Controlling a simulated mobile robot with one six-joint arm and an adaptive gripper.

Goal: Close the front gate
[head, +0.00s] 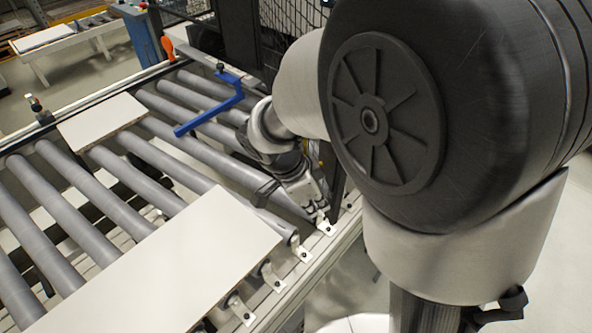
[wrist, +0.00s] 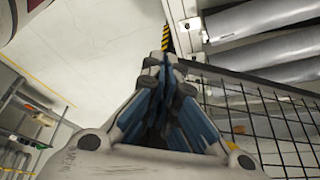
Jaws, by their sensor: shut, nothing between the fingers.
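A black wire-mesh panel (wrist: 262,112), which looks like the gate, fills the lower right of the wrist view. Black mesh also shows behind my arm at the top of the head view (head: 289,14). I cannot tell whether both are the same panel or how far the gate stands open. My gripper (head: 326,222) is shut and empty, low by the near side rail of the roller conveyor. In the wrist view the closed fingertips (wrist: 167,62) lie left of the mesh's upper corner; contact cannot be told. My arm hides much of the area behind.
Grey conveyor rollers (head: 150,170) carry a large white board (head: 170,265) and a smaller one (head: 100,120). A blue bent bar (head: 217,108) and an orange handle (head: 167,48) stand at the far side. Pale floor (wrist: 95,55) is clear left of my gripper in the wrist view.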

